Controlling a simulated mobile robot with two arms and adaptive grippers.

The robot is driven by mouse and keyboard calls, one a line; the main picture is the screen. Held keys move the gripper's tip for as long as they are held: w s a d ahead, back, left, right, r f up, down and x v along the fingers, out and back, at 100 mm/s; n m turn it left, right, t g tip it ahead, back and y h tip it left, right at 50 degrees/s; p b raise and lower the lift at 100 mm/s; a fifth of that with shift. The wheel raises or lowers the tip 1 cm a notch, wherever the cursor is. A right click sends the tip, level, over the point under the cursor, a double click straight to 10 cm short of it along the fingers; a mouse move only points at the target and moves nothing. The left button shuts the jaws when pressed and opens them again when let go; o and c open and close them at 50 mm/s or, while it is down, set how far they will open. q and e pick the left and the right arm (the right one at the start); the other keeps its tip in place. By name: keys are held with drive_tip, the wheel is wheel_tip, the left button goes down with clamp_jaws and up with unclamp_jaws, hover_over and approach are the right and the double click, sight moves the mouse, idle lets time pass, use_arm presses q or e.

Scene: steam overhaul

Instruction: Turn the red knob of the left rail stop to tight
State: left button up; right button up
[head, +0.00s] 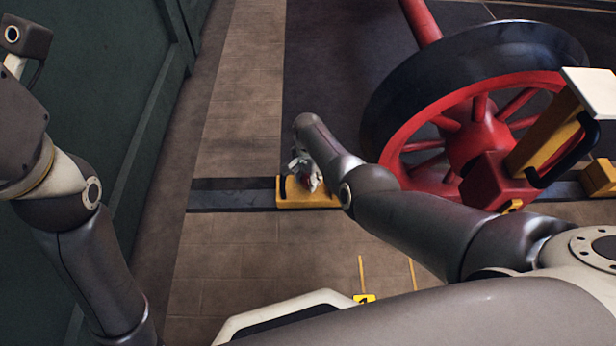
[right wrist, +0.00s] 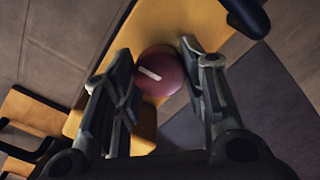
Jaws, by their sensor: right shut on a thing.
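The left rail stop (head: 290,196) is a yellow block on the dark rail, left of the red wheel. Its yellow body also shows in the right wrist view (right wrist: 170,28). The round red knob (right wrist: 160,72) has a white line mark and sits between my right gripper's two fingers (right wrist: 158,82). In the head view my right gripper (head: 305,175) reaches down onto the stop and hides most of the knob. The right gripper is shut on the knob. My left arm is at the left edge; its fingers are not in view.
A large red wheel with a dark rim (head: 475,130) stands right of my right arm. A yellow and white post with a black handle (head: 545,135) is in front of it. A green wall (head: 90,90) runs along the left. Bare floor (head: 240,90) lies between wall and wheel.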

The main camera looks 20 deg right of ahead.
sight(308, 179)
drive_tip(key=shift+w+m, duration=0.1)
drive_tip(key=shift+m, duration=0.4)
drive_tip(key=o, duration=1)
drive_tip(key=shift+r, duration=6.05)
